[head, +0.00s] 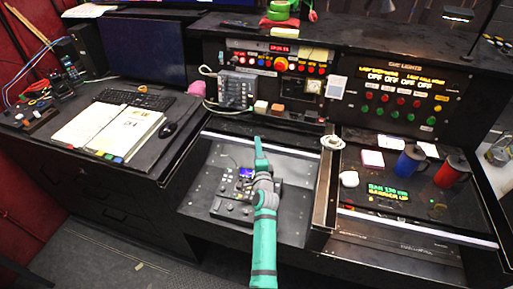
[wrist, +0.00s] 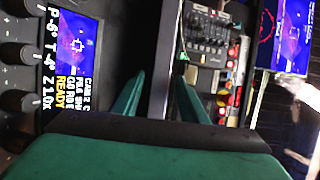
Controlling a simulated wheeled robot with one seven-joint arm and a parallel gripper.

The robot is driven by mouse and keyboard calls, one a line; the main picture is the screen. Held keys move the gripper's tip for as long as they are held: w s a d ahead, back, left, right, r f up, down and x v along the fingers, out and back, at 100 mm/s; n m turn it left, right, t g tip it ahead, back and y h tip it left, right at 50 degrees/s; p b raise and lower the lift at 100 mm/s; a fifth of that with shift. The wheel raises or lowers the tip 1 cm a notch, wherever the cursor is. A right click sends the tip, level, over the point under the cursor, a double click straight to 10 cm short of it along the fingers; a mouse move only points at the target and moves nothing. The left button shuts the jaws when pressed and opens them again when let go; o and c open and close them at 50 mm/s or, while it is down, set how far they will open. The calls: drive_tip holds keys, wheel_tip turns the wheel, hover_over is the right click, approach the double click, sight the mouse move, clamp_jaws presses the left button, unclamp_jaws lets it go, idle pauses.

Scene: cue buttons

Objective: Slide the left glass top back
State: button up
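The left glass top shows in the head view as a pale front strip (head: 262,147) along the back of the left console bay. The bay below it lies uncovered, with a dark control panel (head: 232,210) on its floor. My gripper (head: 261,153) reaches over the bay to this strip, its fingers partly merged in that view. In the wrist view, my gripper (wrist: 160,78) has its two teal fingers apart, with a grey strip (wrist: 165,50) running between them. Whether the fingers touch the strip cannot be told.
The right glass top (head: 415,228) covers the right bay, with a blue mug (head: 408,162), a red mug (head: 452,170) and a pink-white block (head: 372,159) on that side. An open binder (head: 125,128) lies on the left desk.

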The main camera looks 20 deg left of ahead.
drive_tip(key=shift+a+v, duration=0.1)
drive_tip(key=shift+v, duration=1.5)
drive_tip(key=shift+a+v, duration=0.15)
drive_tip(key=shift+v, duration=1.45)
drive_tip(key=shift+s, duration=0.1)
